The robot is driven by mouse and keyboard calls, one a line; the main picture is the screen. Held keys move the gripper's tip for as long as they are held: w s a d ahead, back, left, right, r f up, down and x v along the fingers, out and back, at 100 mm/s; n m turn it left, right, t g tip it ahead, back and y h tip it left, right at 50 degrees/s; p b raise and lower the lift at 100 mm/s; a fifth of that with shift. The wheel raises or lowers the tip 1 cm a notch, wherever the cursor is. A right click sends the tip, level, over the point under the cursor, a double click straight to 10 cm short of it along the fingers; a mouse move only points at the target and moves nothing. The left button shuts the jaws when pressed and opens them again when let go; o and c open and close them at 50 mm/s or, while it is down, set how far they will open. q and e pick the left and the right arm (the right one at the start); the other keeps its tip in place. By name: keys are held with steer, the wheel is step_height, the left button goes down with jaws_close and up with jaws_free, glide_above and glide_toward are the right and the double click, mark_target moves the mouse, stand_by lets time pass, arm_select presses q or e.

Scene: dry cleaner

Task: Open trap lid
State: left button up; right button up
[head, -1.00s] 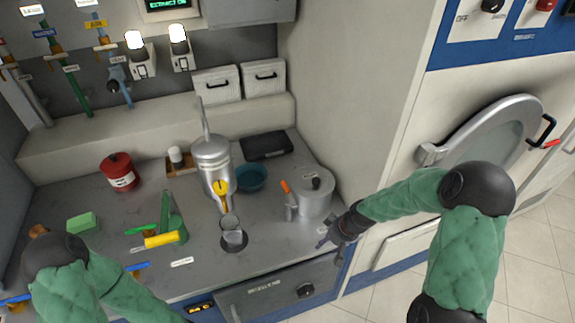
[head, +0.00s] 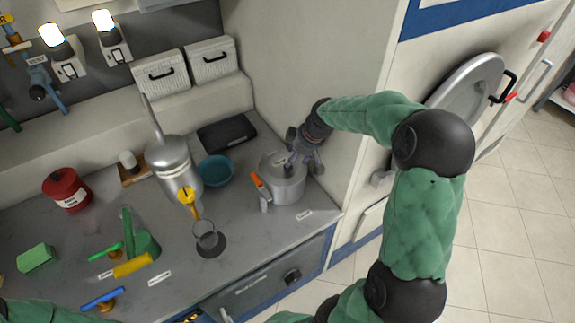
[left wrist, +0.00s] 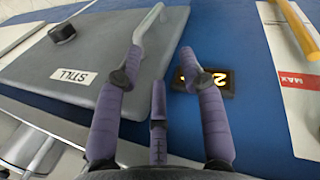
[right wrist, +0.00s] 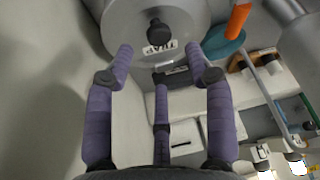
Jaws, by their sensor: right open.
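The trap is a round silver pot (head: 284,192) with a lid, near the counter's right end. In the right wrist view the grey lid (right wrist: 125,22) shows a black knob (right wrist: 158,34) and a TRAP label; it looks seated on the pot. My right gripper (head: 304,158) is at the pot's back right, close to the lid. Its fingers (right wrist: 160,62) are spread and empty, pointing toward the knob. My left gripper (left wrist: 162,72) is open, in front of a grey panel (left wrist: 80,50) labelled STILL, with a metal handle near one finger. The head view does not show it.
An orange-handled tap (head: 260,188) stands against the pot's left side. Left of it are a teal bowl (head: 216,170), a silver still (head: 172,165) and a glass beaker (head: 207,238). A black tray (head: 227,133) lies behind. A wall rises close on the right.

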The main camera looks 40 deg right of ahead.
mark_target(283, 164)
steer(key=b+x, duration=0.1)
steer(key=x, duration=0.5)
steer(key=shift+w+f, duration=0.15)
steer(key=shift+f, duration=0.05)
jaws_close()
